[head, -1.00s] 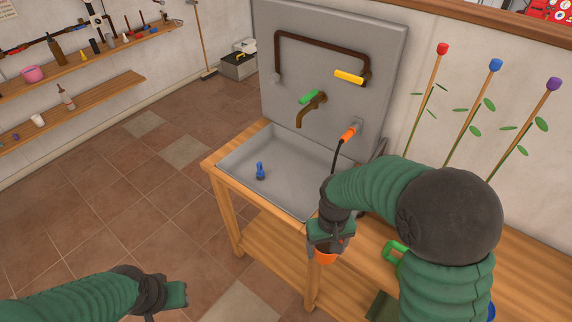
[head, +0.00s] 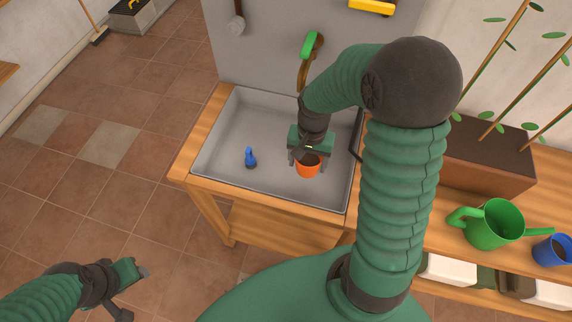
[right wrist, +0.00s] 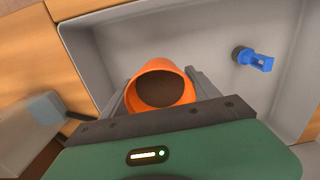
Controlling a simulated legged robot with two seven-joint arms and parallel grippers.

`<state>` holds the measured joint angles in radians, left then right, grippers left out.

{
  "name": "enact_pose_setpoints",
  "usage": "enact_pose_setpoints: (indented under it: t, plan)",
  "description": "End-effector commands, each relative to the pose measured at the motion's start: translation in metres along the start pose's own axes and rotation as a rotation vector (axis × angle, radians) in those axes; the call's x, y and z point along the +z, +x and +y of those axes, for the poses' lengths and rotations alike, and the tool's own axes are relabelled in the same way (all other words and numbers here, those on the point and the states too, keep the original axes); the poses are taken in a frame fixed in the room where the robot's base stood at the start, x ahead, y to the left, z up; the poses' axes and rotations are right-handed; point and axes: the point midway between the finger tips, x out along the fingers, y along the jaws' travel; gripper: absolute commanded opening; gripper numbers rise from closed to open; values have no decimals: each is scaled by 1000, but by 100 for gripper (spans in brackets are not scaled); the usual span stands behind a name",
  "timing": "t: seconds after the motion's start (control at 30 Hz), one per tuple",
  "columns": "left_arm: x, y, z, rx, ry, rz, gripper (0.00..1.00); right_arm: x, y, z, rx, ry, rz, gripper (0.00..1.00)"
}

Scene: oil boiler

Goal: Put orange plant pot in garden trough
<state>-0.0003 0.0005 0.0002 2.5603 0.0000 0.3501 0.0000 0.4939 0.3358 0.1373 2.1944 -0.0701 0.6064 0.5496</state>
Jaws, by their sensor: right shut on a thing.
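The orange plant pot (head: 308,170) has dark soil inside. My right gripper (head: 307,160) is shut on it and holds it over the right part of the grey trough basin (head: 222,160). In the right wrist view the pot (right wrist: 160,68) sits between the two grey fingers (right wrist: 162,95), its open top showing the soil. I cannot tell whether the pot touches the basin floor. My left gripper (head: 130,280) is empty at the lower left, over the floor; its finger gap is not clear.
A brown planter (head: 485,160), green watering can (head: 493,224) and blue pot (head: 552,250) stand on the right bench. A green-handled tap (head: 309,45) overhangs the basin.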

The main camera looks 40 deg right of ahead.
Motion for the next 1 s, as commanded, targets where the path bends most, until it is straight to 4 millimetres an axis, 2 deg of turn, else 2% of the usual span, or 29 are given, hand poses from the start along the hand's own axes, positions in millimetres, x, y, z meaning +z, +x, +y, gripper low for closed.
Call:
enact_pose_setpoints:
  t: [0.13, 0.47, 0.53, 0.57, 0.8, 0.83, 1.0]
  plan:
    - [1, 5, 0, 0, -1, 1, 47, 1, 36, 1, 2, 2, -7, 20]
    - [3, 13, 0, 0, 0, 1, 47, 0, 88, 0, 2, 0, -6, 20]
    - [3, 13, 0, 0, 0, 1, 47, 0, 92, 0, 1, 0, -5, 21]
    - [3, 12, 0, 0, 0, 1, 47, 0, 91, 0, 1, 0, -4, 13]
    - [3, 14, 0, 0, -1, 1, 47, 0, 94, -1, 2, -1, -4, 13]
    - [3, 14, 0, 0, -1, 1, 47, 0, 94, -1, 2, -1, -4, 71]
    - [3, 14, 0, 0, -1, 1, 47, 0, 93, -1, 1, -1, -4, 92]
